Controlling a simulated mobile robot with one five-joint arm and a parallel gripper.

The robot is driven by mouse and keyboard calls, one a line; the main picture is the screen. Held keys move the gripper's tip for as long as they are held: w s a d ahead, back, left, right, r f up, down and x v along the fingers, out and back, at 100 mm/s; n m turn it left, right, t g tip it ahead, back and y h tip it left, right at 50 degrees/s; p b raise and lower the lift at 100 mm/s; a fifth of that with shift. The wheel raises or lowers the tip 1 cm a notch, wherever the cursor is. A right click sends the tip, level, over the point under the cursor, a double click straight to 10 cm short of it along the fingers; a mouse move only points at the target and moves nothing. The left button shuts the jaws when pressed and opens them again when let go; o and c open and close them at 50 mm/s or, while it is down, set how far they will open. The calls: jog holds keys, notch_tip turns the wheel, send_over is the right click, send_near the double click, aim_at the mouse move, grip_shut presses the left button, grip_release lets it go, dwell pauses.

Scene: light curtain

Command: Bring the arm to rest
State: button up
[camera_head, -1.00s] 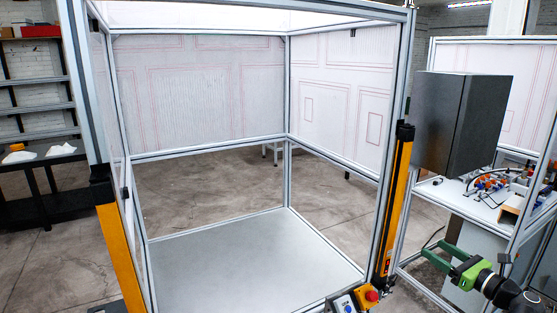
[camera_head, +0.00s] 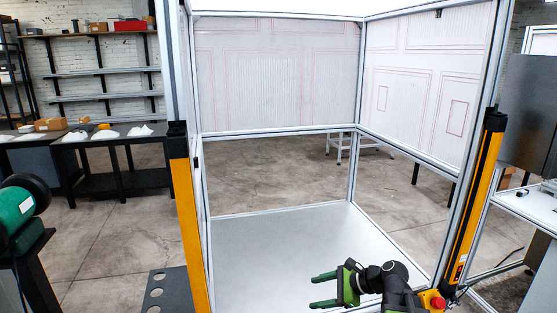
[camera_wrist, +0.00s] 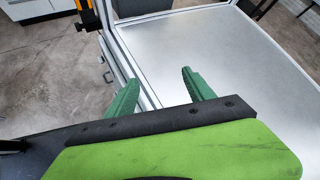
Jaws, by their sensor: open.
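My gripper (camera_head: 323,291) shows at the lower middle of the head view, with its two green fingers spread apart and pointing left. Nothing is between them. My dark arm reaches in from the lower right, in front of the metal plate (camera_head: 290,238) of the framed cell. In the wrist view, the two green fingertips of my gripper (camera_wrist: 158,88) stand apart, one near the frame's edge and one over the plate (camera_wrist: 225,50). The gap between them is empty.
Yellow light curtain posts stand at the left (camera_head: 190,235) and right (camera_head: 474,205) of the cell opening. A red emergency button (camera_head: 437,302) sits close to my arm. A dark grey box (camera_head: 530,110) is at the right. A green machine (camera_head: 18,208) stands at far left.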

jog(key=s+a+f+n+g+h+b, duration=0.1)
jog(key=s+a+f+n+g+h, duration=0.4)
jog(key=f+n, duration=0.45)
jog(key=s+d+f+n+h, duration=0.2)
jog(key=s+d+n+h, duration=0.1)
jog(key=d+n, duration=0.5)
jog(key=shift+s+d+f+h, duration=0.2)
jog(key=shift+d+h, duration=0.35)
jog(key=shift+h, duration=0.35)
